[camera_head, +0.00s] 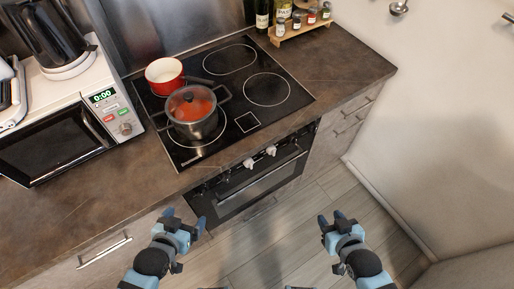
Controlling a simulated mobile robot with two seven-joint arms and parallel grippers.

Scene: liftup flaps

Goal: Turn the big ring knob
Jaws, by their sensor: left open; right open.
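Two light knobs show on the black front of the oven (235,203): a left knob (249,163) and a right knob (271,151). A round dial (125,129) is on the microwave's panel at the left. I cannot tell which one is the big ring knob. My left gripper (185,220) is open and empty, in front of the cabinet near the oven's lower left, apart from the knobs. My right gripper (331,217) is open and empty above the floor, right of the oven and well away from the knobs.
A pot with a glass lid (193,113) and a red pan (164,76) stand on the black cooktop (270,88). The microwave (60,146) fills the left counter. The oven handle (258,180) sticks out below the knobs. The wooden floor (290,235) is clear.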

